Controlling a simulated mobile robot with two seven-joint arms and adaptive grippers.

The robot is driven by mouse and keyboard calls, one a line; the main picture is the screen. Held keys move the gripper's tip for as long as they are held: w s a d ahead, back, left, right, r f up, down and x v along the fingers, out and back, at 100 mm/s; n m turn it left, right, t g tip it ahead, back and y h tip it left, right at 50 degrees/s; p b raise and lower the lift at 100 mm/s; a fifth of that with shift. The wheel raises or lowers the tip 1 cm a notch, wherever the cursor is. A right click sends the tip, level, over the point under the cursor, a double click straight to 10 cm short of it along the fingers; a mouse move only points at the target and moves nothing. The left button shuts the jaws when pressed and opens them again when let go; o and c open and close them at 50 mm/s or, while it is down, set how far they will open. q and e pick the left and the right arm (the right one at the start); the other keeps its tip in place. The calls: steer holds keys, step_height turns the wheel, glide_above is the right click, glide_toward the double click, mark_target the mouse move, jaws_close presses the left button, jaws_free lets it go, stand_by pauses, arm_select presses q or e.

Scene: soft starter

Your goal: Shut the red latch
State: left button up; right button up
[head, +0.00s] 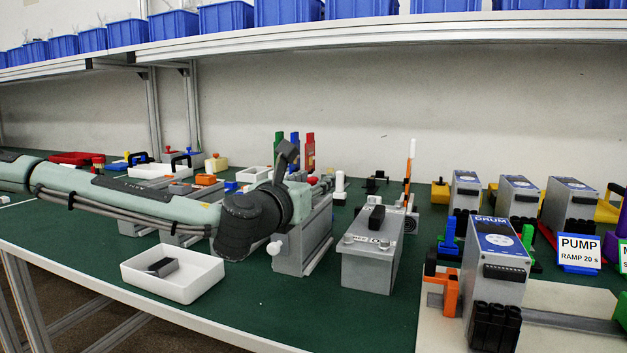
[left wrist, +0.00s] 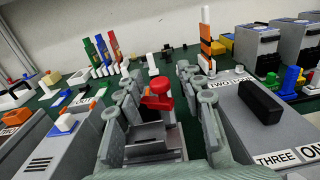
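A red latch piece (left wrist: 158,95) with a rounded top stands on a grey housing in the left wrist view. Its red top also shows in the head view (head: 312,180), above the grey housing (head: 305,235). My left gripper (left wrist: 154,78) is open, with one grey finger on each side of the red piece. I see no clear contact between the fingers and the red piece. In the head view my left wrist covers part of the housing, and the fingers are mostly hidden. My right gripper is not in view.
A grey box with a black handle (head: 376,217) stands close to the right of the housing. A white tray (head: 205,290) with a dark part is at the front left. Green, blue and red upright pieces (head: 295,145) stand behind. Blue bins (head: 290,10) line the shelf above.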

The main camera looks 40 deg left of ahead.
arm_select(q)
jaws_close()
steer(key=shift+s+r, duration=0.1)
stand_by(0.3)
